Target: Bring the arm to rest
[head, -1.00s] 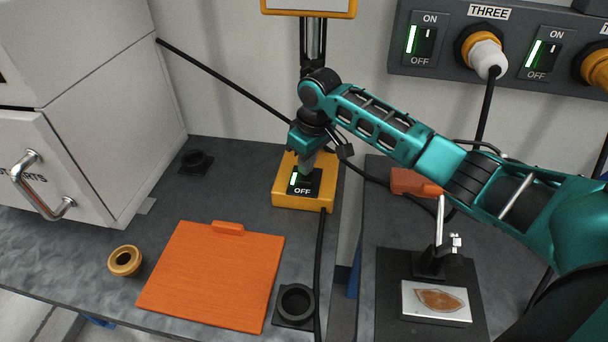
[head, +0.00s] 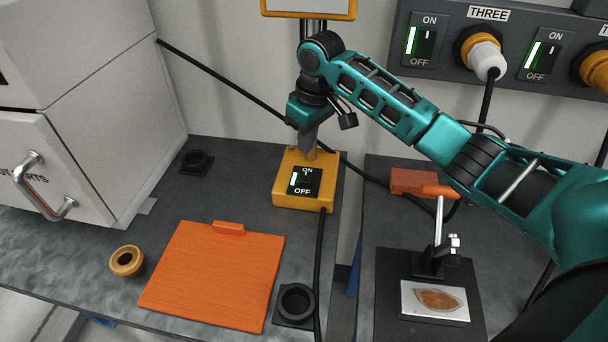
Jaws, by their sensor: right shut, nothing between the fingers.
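My right arm comes in from the right, and its teal gripper (head: 309,150) hangs pointing down over the back of a yellow switch box (head: 290,199). The fingers are shut with nothing between them. The fingertips look just above or behind the box's ON/OFF switch (head: 304,181); whether they touch the box I cannot tell. The switch shows a lit green strip on its left side. My left gripper is not in the head view.
An orange board (head: 213,277), a yellow ring (head: 126,261) and a black socket (head: 295,304) lie on the left bench. A wall panel (head: 455,66) is behind; a black cable crosses the bench.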

